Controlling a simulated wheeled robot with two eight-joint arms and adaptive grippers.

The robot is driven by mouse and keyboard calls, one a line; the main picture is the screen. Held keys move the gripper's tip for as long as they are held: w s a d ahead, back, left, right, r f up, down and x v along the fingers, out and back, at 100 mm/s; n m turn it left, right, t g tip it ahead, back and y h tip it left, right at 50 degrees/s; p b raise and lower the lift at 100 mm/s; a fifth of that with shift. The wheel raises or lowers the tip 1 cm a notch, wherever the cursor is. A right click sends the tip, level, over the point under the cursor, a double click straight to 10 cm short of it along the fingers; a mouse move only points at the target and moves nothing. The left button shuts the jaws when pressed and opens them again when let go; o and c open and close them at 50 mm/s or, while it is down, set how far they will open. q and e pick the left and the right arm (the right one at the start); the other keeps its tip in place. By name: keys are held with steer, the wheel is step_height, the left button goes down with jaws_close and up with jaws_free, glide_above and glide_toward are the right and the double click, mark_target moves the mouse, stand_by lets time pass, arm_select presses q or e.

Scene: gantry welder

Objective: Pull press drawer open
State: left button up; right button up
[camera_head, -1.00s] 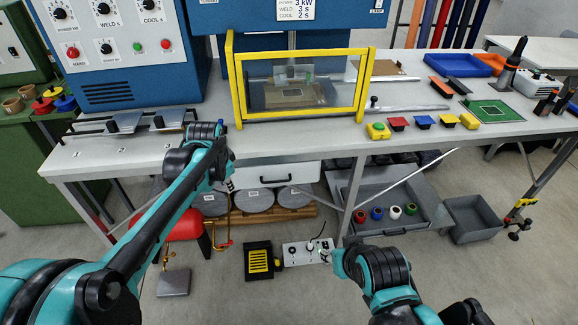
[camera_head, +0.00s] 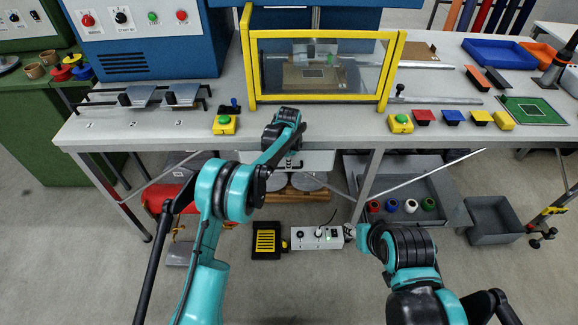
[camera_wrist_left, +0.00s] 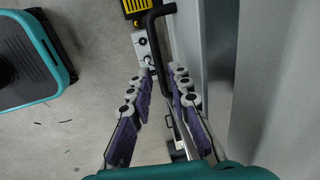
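The white press drawer (camera_head: 320,159) is under the bench top, below the yellow-framed press; my left arm covers much of its front. My left gripper (camera_head: 290,166) is at the drawer front, its fingers small and partly hidden in the head view. In the left wrist view, the black drawer handle (camera_wrist_left: 151,42) runs down to between the tips of my left gripper (camera_wrist_left: 160,82). The fingers are apart, on either side of the handle's near end, not visibly closed on it. My right gripper (camera_head: 350,232) is low at centre right; its finger opening is unclear.
Bench legs flank the space.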

arm_select(q)
steer(key=shift+w+f+b, duration=0.2)
steer(key=shift+f+b, duration=0.1)
steer(key=shift+f, duration=0.9)
arm_select(e)
steer(key=shift+f, duration=0.4)
arm_select(q)
jaws_close()
steer(key=shift+s, duration=0.1)
